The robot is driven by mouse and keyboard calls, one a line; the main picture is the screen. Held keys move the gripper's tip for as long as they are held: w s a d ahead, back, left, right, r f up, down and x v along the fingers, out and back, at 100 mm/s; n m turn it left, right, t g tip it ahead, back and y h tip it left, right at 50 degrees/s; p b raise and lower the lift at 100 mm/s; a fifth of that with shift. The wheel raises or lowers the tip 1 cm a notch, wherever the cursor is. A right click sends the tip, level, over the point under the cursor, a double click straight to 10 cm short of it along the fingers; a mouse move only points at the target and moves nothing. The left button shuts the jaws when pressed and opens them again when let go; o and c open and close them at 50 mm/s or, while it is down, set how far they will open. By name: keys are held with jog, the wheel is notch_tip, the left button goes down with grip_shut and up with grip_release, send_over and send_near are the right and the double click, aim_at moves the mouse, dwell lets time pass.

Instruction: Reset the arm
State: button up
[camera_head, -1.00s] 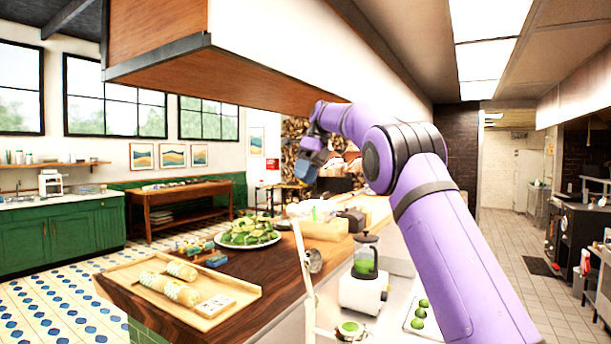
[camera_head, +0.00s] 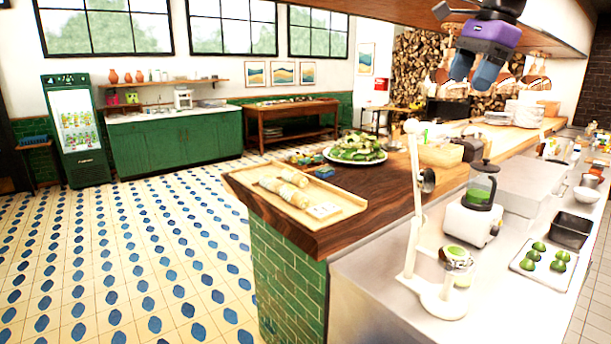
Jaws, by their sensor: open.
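My gripper (camera_head: 475,72) is at the top right of the head view, above the far part of the counter. Its purple wrist is up near the wooden hood edge, and its two blue-grey fingers point down, apart and with nothing between them. The rest of my arm is mostly out of the picture. No object touches the gripper as far as I can see.
A white stand (camera_head: 413,235) rises in front. The hood (camera_head: 385,12) hangs above. The tiled floor (camera_head: 140,262) at left is clear.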

jog(key=s+f+n+t+h, duration=0.1)
jog(key=s+f+n, duration=0.7)
jog(key=s, duration=0.6)
jog(key=s+f+n+t+h, duration=0.2)
jog(key=s+f+n, duration=0.6)
jog(key=s, duration=0.7)
jog(key=shift+s+a+f+t, duration=0.2)
jog(key=shift+a+f+t, duration=0.1)
jog(key=shift+f, duration=0.6)
